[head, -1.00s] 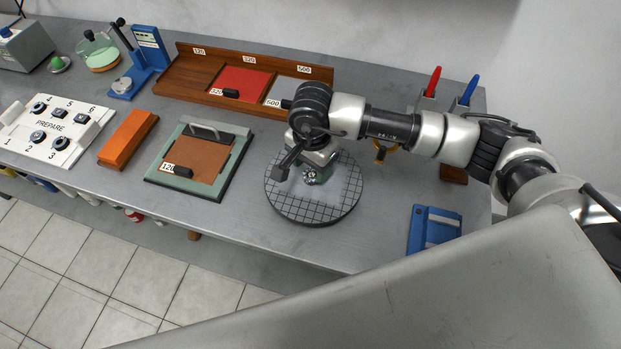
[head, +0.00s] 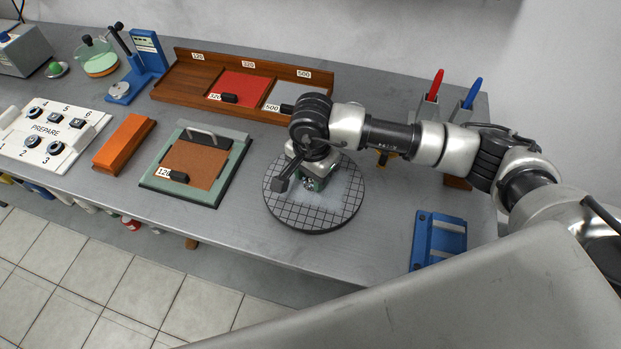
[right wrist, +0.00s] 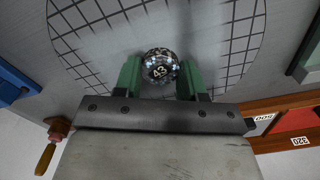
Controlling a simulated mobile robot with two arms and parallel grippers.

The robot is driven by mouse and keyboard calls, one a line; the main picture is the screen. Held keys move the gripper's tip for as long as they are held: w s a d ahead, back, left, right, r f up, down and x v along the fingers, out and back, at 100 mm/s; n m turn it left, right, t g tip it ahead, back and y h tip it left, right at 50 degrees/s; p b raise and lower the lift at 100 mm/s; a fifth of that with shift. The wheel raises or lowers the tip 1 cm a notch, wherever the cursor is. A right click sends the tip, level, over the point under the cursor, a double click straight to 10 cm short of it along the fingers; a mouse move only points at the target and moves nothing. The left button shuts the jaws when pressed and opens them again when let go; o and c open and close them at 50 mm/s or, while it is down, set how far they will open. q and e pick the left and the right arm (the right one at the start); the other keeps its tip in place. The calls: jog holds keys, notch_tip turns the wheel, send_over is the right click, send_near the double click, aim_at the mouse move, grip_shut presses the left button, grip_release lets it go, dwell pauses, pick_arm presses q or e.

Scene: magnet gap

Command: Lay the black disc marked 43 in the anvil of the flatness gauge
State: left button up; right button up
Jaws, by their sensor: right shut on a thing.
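In the head view my right gripper (head: 309,183) is low over the round gridded plate (head: 310,217); only a small glint of the disc shows there. I cannot tell whether the disc touches the plate. The flatness gauge looks to be the blue stand (head: 149,52) at the back left, with a round silver anvil (head: 120,90) at its foot that looks empty. My left gripper is out of view.
Between plate and gauge lie a green-framed tray (head: 209,195) with a brown 120 sheet, an orange block (head: 124,142) and a wooden rack (head: 186,88). A white PREPARE panel (head: 52,137) is at left, a blue holder (head: 437,240) at right. Bare bench lies around the plate.

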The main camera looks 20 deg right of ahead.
jog(key=shift+r+p, duration=1.1)
jog(key=shift+r, duration=1.45)
